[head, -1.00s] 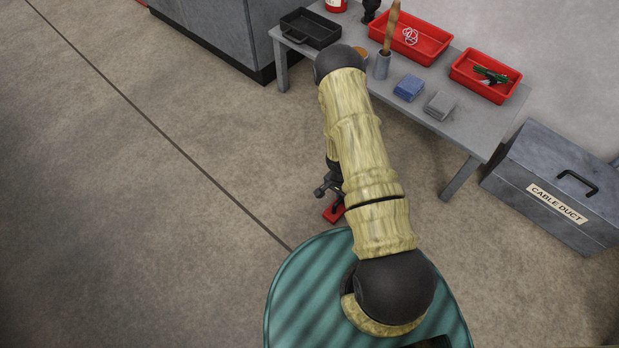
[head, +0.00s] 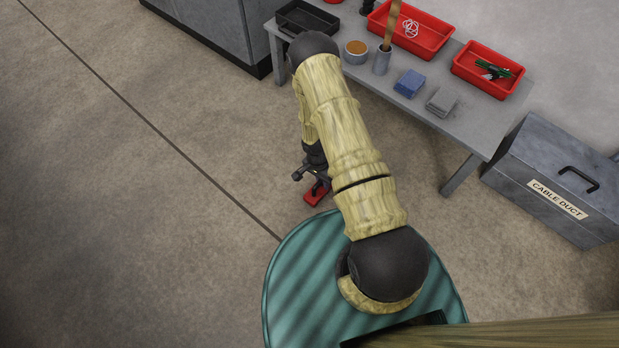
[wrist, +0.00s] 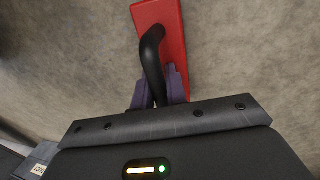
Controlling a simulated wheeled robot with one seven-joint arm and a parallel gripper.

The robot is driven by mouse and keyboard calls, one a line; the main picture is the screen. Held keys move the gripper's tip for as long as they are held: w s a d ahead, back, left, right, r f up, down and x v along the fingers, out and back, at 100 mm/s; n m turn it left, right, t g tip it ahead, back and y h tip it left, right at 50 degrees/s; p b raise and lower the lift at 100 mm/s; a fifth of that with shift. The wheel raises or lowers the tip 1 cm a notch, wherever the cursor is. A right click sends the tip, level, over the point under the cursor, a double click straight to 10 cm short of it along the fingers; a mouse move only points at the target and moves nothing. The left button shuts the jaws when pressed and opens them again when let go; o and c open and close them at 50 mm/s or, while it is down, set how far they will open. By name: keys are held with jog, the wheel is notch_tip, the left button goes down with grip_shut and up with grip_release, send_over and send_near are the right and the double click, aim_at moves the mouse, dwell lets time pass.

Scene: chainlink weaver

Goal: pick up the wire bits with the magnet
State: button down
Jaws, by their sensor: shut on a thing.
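The magnet is a red block (wrist: 170,28) with a black arched handle (wrist: 151,52). In the wrist view my gripper (wrist: 158,92) is shut on the handle, with a purple finger on each side of it. In the head view the red magnet (head: 315,195) shows below my gripper (head: 318,183), over the bare floor between my base and the bench. Its height above the floor is hard to tell.
A grey bench (head: 430,110) holds a black tray (head: 308,18), a red tray with white coils (head: 428,43), a red tray with green-handled tools (head: 470,77), a cup (head: 382,62) and a blue stack (head: 409,83). A grey cable duct box (head: 545,150) stands at right. Floor at left is clear.

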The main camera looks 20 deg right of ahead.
notch_tip(320, 180, up, 4)
jog(key=shift+d+r+p, duration=0.1)
jog(key=shift+p, duration=0.55)
notch_tip(320, 180, up, 5)
jog(key=p, duration=0.4)
jog(key=w+a+r+n+p, duration=0.1)
jog(key=w+r+n+p, duration=0.1)
jog(key=r, duration=1)
jog(key=w+a+r+n+t+p, duration=0.1)
jog(key=w+r+n+p, duration=0.2)
jog(key=r, duration=0.9)
jog(key=w+a+r+n+h+p, duration=0.1)
jog(key=w+r+n+p, duration=0.2)
jog(key=r, duration=0.9)
jog(key=n+p, duration=0.3)
jog(key=p, duration=0.2)
jog(key=shift+w+r+t+p, duration=0.2)
jog(key=shift+w+t+p, duration=0.05)
jog(key=shift+t+p, duration=0.15)
